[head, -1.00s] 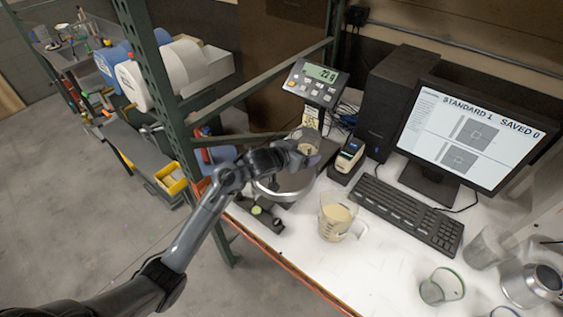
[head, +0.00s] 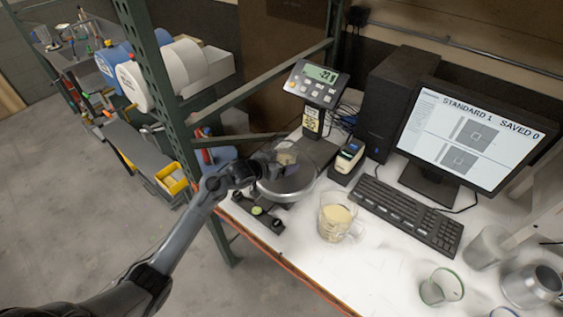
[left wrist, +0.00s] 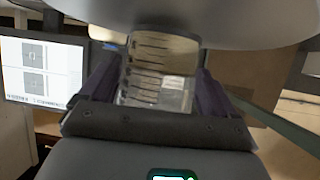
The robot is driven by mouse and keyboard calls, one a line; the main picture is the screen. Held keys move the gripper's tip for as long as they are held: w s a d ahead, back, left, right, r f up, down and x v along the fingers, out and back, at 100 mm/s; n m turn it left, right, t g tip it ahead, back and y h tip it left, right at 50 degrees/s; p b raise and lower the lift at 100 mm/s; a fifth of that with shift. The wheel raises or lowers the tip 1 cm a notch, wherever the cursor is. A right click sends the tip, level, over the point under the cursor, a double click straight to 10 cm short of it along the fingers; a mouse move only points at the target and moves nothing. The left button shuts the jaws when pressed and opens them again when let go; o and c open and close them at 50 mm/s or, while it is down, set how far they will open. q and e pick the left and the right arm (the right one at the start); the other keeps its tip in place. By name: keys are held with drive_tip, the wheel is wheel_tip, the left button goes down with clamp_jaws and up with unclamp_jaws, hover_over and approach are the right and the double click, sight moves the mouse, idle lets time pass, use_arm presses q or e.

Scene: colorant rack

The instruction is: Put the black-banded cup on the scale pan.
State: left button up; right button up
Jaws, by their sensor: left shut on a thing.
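My left gripper (head: 268,170) is shut on a clear cup (head: 286,158), which holds it near the left side of the scale pan. The cup also shows between the fingers in the left wrist view (left wrist: 160,75), with dark marks on its wall and something beige inside. I cannot make out a black band. The round metal scale pan (head: 290,189) lies under and beside the cup and gripper, which partly hide it. I cannot tell whether the cup touches the pan. My right gripper is not in view.
A scale display (head: 318,80) stands behind the pan. A beaker of cream liquid (head: 337,217) stands to the right, near the keyboard (head: 408,212). A green-rimmed cup (head: 440,290) and a metal can (head: 533,285) stand further right. A green rack post (head: 172,110) rises at left.

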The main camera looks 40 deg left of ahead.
use_arm(q)
drive_tip(key=shift+f, duration=0.25)
drive_tip(key=o, duration=0.8)
drive_tip(key=shift+o, duration=0.2)
